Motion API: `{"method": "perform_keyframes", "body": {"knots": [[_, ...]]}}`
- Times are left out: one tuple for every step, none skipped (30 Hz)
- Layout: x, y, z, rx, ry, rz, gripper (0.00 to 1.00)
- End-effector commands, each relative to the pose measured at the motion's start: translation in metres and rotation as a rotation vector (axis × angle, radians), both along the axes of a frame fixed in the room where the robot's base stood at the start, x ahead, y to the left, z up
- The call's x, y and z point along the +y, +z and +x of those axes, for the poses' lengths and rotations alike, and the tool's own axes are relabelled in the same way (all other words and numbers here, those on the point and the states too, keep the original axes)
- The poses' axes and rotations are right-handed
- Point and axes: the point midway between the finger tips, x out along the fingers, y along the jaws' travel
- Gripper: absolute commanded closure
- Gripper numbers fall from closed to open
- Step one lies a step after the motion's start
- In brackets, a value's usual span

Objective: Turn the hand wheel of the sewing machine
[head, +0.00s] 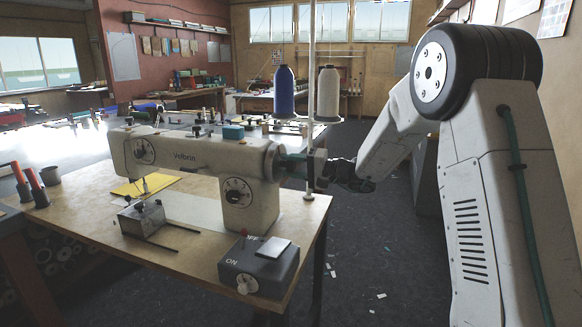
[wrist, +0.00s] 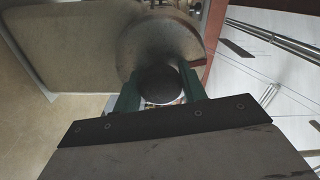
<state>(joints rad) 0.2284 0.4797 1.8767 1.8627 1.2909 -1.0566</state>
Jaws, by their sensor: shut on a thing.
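The cream sewing machine (head: 195,155) stands on a wooden table, and its right end carries the hand wheel (head: 269,162). My gripper (head: 288,165) reaches in from the right at the machine's end. In the wrist view the green fingers of my gripper (wrist: 160,92) stand on either side of the knob and are shut on it. The fingertips' contact is partly hidden by the knob and the shadow.
A thin white pole (head: 311,90) rises close by my gripper. A blue thread spool (head: 284,90) and a white one (head: 328,92) stand behind. A switch box (head: 258,265) sits at the table's (head: 175,260) front edge. The floor (head: 370,260) to the right is mostly open.

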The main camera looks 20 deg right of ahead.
Motion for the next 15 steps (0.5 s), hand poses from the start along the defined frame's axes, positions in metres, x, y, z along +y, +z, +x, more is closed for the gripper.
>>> {"method": "perform_keyframes", "body": {"knots": [[-0.0004, -0.0004, 0.0, 0.035, -0.001, 0.025, 0.81], [-0.0004, -0.0002, 0.0, 0.059, -0.001, 0.042, 0.81], [-0.0004, -0.0001, 0.0, 0.089, -0.001, 0.064, 0.81], [-0.0004, -0.0001, 0.0, 0.112, -0.001, 0.081, 0.81], [-0.0004, -0.0001, 0.0, 0.135, -0.001, 0.098, 0.81], [-0.0004, 0.0, 0.0, 0.165, -0.001, 0.12, 0.81], [-0.0004, 0.0, 0.0, 0.189, -0.001, 0.137, 0.81], [-0.0004, 0.0, 0.0, 0.212, -0.001, 0.154, 0.81], [-0.0003, 0.0001, 0.0, 0.242, -0.001, 0.176, 0.81], [-0.0004, 0.0003, 0.0, 0.265, -0.001, 0.193, 0.81], [-0.0004, 0.0003, 0.0, 0.288, -0.001, 0.209, 0.81], [-0.0004, 0.0004, 0.0, 0.319, -0.001, 0.232, 0.81], [-0.0005, 0.0005, 0.0, 0.342, -0.001, 0.249, 0.81], [-0.0005, 0.0005, 0.0, 0.365, -0.001, 0.265, 0.81], [-0.0005, 0.0005, 0.0, 0.396, -0.001, 0.288, 0.81]]}}
